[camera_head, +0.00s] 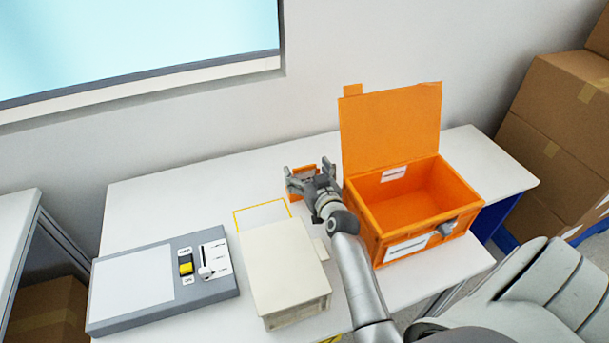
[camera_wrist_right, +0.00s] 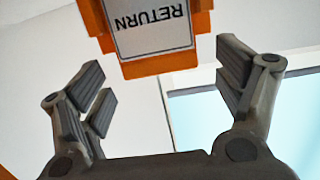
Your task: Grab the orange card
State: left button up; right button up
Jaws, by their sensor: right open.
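The orange card (camera_head: 304,169) stands at the back of the white table, just left of the orange box, partly hidden behind my right gripper. In the right wrist view, an orange piece with a white label reading "RETURN" upside down (camera_wrist_right: 150,27) shows at the top, beyond the fingertips and between the two fingers. I take it to be the card or its holder. My right gripper (camera_head: 308,174) is open, with its fingers spread on either side of the orange piece; it also shows in the right wrist view (camera_wrist_right: 165,88). No contact is visible. My left gripper is not in view.
The orange box (camera_head: 373,222) has its lid raised, right of my arm. A cream case (camera_head: 283,262) lies left of my forearm. A grey switch panel (camera_head: 135,282) with a yellow-black switch (camera_head: 186,265) is farther left. Cardboard boxes (camera_head: 556,140) stand at right.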

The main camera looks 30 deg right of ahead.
jog(key=c, duration=0.9)
